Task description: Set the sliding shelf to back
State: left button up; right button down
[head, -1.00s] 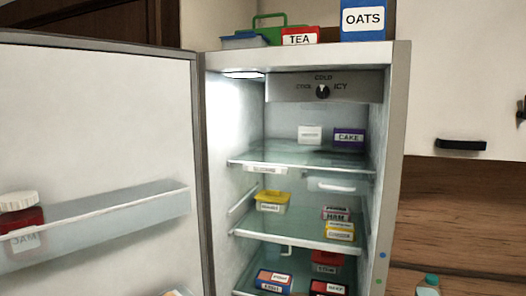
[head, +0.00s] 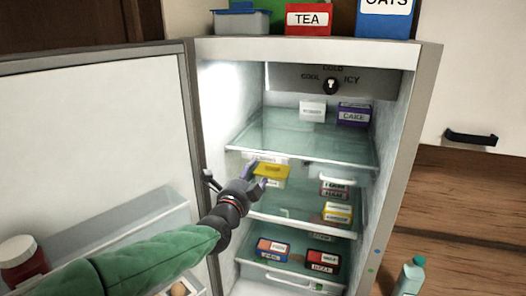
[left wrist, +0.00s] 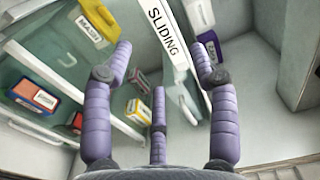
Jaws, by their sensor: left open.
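The sliding shelf (head: 290,142) is the upper glass shelf inside the open fridge, with a white front edge. Its label, "SLIDING", is large in the left wrist view (left wrist: 163,32); in the head view the label (head: 265,157) is small and blurred. A white box (head: 312,111) and a purple CAKE box (head: 354,115) stand toward its back. My left gripper (head: 258,176) is open and empty, just below the label at the shelf's front left. In the left wrist view the label lies between its spread purple fingers (left wrist: 165,62). I cannot tell whether they touch the shelf. My right gripper is not in view.
A yellow tub (head: 271,171) stands behind my left fingers on the middle shelf, with several boxes (head: 338,212) to its right. More boxes sit on the lower shelf (head: 275,262). The open door (head: 95,130) is on the left, the fridge's side wall (head: 395,170) on the right.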

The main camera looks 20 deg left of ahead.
aim_at(264, 160)
pick_arm(q)
jog(key=w, duration=1)
jog(key=shift+w+d+f+p, duration=0.1)
jog(key=shift+w+d+p, duration=0.15)
jog(key=shift+p, duration=0.1)
grip_shut()
jog(key=shift+w, duration=0.1)
